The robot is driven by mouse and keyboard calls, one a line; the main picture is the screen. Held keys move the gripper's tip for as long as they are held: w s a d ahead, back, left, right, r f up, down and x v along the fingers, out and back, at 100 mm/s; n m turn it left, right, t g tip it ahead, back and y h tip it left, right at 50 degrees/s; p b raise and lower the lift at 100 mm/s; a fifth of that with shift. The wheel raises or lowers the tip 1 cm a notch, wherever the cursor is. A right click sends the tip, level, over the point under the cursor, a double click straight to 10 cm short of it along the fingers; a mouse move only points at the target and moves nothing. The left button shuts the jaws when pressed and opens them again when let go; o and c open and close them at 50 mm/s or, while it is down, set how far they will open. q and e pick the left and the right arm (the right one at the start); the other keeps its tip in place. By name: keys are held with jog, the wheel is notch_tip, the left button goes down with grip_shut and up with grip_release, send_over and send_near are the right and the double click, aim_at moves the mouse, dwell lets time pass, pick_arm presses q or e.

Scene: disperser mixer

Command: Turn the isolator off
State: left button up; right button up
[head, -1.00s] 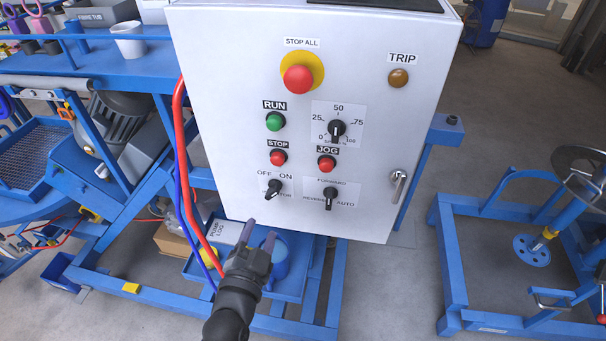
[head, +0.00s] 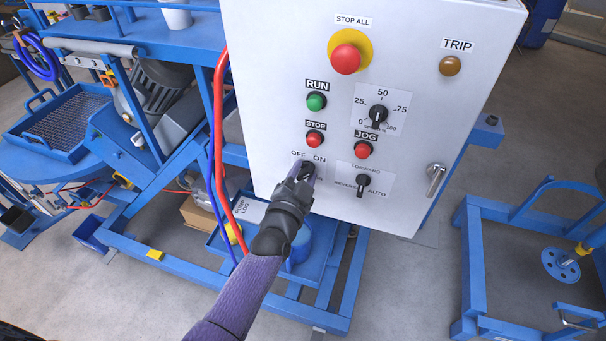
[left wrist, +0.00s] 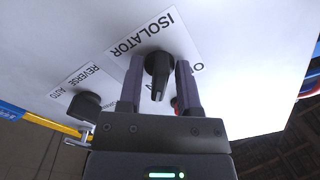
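The isolator knob (head: 308,167) is a black rotary switch at the lower left of the white control panel, under the OFF and ON labels. In the head view my left gripper (head: 303,173) is at the knob and hides part of it and its label. In the left wrist view the knob (left wrist: 158,70) stands between the two fingers of my left gripper (left wrist: 160,82), beside the ISOLATOR label. The fingers are open, one on each side, with a visible gap to the knob. I cannot tell which position the knob points to. My right gripper is not in view.
Close by are the red stop button (head: 315,139), the red jog button (head: 362,150) and the black forward/reverse knob (head: 363,183). A red hose (head: 219,150) runs along the panel's left edge. A blue frame (head: 470,260) stands at the right.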

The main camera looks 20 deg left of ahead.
pick_arm(q)
grip_shut()
jog(key=n, duration=0.7)
jog(key=shift+d+f+n, duration=0.1)
jog(key=shift+d+n, duration=0.05)
jog(key=shift+n, duration=0.15)
jog(key=n, duration=0.4)
jog(key=shift+d+n, duration=0.1)
jog(key=shift+n, duration=2)
